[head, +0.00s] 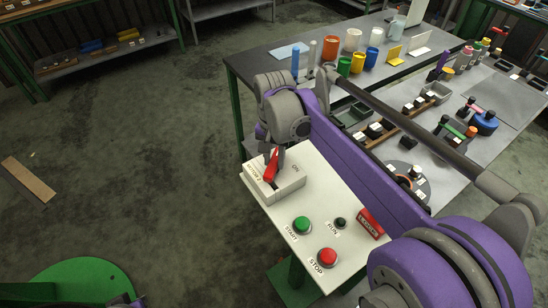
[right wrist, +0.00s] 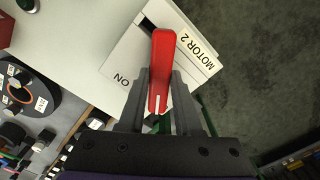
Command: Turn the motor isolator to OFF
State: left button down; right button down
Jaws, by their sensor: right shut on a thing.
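In the right wrist view the red handle (right wrist: 162,60) runs nearly upright across the white box (right wrist: 122,62). A white line marks its near end, to the right of the ON label. My right gripper (right wrist: 159,98) is shut on that near end, with a grey finger on each side. No OFF label shows, so the exact switch position is unclear. My left gripper is not seen.
My right arm crosses above the bench. Cups (head: 353,39) and small parts stand behind.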

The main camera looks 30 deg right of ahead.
aim_at(274, 161)
jog(key=n, duration=0.5)
jog(key=shift+n, duration=0.3)
jog(key=n, duration=0.4)
jog(key=shift+n, duration=0.6)
jog(key=c, duration=0.6)
grip_release()
jog(key=shift+r, duration=0.15)
notch_tip(274, 161, up, 11)
jog(key=p, duration=0.1)
jog(key=shift+f, duration=0.2)
